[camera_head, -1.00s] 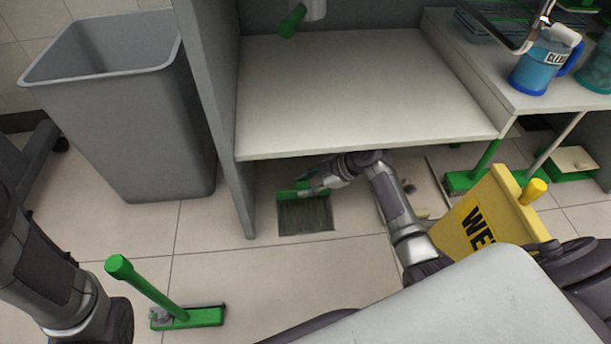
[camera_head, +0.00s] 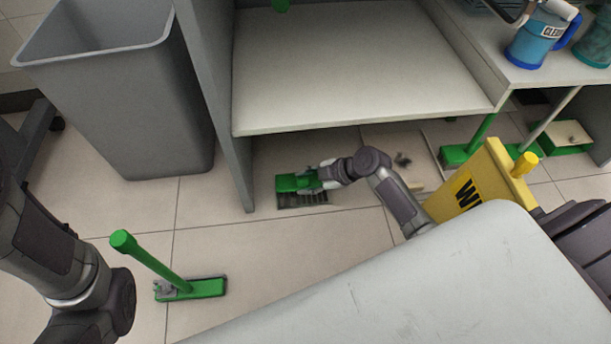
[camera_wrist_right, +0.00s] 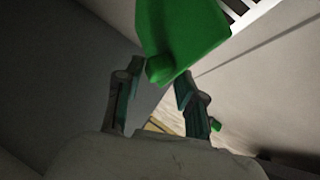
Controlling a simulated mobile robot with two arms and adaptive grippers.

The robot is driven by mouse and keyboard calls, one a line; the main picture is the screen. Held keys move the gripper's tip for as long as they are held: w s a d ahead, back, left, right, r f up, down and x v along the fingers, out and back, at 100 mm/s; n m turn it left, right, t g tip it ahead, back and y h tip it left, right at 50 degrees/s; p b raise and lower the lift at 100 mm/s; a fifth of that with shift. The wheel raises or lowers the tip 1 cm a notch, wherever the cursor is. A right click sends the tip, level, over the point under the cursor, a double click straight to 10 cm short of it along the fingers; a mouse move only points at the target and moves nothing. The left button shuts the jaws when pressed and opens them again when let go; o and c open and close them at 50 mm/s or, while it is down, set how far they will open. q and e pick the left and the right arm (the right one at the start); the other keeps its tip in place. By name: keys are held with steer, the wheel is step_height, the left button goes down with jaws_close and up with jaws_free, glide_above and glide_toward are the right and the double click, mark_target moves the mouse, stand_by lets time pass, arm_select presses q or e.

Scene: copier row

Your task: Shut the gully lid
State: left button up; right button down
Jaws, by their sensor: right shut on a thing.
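The green gully lid (camera_head: 294,183) is under the shelf, over the back part of the floor gully. A dark strip of the slotted grate (camera_head: 303,200) shows along the front, so the lid does not fully cover it from this view. My right gripper (camera_head: 318,178) reaches in from the right and is shut on the lid at its right side. In the right wrist view the lid (camera_wrist_right: 185,30) fills the top middle, with a rounded green knob near the fingers (camera_wrist_right: 157,92). My left arm shows at lower left, but its gripper is out of view.
A shelf (camera_head: 360,70) hangs close above the gully, with a grey side panel on its left. A grey bin (camera_head: 115,100) stands left. A green brush (camera_head: 195,289) with an upright handle lies at lower left. A yellow sign (camera_head: 480,185) stands right of my right arm.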

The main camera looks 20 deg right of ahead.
steer(key=shift+w+d+r, duration=0.1)
steer(key=shift+w, duration=0.15)
steer(key=c, duration=1)
jaws_free()
steer(key=shift+w, duration=0.1)
steer(key=shift+o, duration=0.2)
steer(key=v, duration=1.2)
